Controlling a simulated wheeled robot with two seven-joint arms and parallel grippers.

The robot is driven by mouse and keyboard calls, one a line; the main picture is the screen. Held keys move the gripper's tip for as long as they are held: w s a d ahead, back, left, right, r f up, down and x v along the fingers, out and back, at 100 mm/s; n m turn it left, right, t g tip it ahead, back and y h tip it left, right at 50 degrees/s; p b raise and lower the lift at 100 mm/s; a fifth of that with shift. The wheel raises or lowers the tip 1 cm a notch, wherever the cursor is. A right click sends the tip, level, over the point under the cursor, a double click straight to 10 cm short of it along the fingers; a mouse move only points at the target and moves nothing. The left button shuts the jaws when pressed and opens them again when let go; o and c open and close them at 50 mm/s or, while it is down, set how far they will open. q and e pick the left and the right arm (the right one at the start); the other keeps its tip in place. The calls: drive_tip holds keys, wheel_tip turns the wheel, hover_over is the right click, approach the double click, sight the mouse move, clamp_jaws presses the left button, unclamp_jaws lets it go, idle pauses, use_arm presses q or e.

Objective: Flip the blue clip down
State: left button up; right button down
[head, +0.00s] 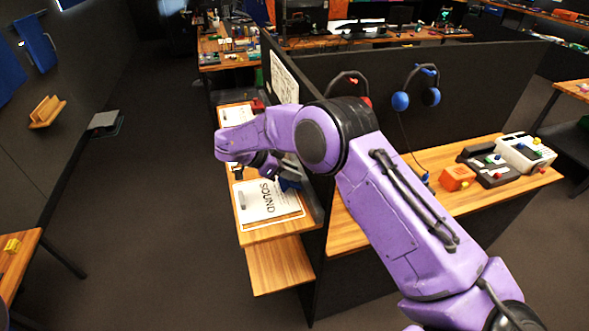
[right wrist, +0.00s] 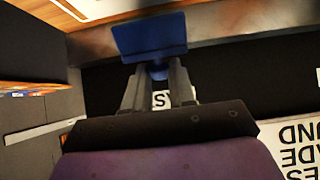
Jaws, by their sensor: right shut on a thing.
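The blue clip (right wrist: 150,38) is a flat blue plate with a small rounded blue part under it, in the right wrist view. My right gripper (right wrist: 158,84) has its two grey fingers closed at that rounded part, just below the plate. In the head view, a bit of blue (head: 290,184) shows beside my right gripper (head: 284,172), at the panel edge above the desk. My purple right arm hides most of the panel there. My left gripper is not in view.
A white sheet marked SOUND (head: 262,207) lies on the wooden desk (head: 285,231) below the gripper. A dark partition (head: 470,85) stands to the right, with blue headphones (head: 401,101) on it. An orange box (head: 457,178) sits on the right desk. The floor at left is open.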

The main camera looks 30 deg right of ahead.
drive_tip(key=shift+w+a+f+h, duration=0.15)
drive_tip(key=shift+a+h, duration=0.2)
drive_tip(key=shift+h, duration=0.55)
drive_tip(key=c, duration=1)
unclamp_jaws()
drive_tip(key=shift+a, duration=0.2)
drive_tip(key=b+v, duration=0.3)
drive_tip(key=v, duration=0.7)
drive_tip(key=shift+w+b, duration=0.1)
drive_tip(key=shift+b, duration=0.25)
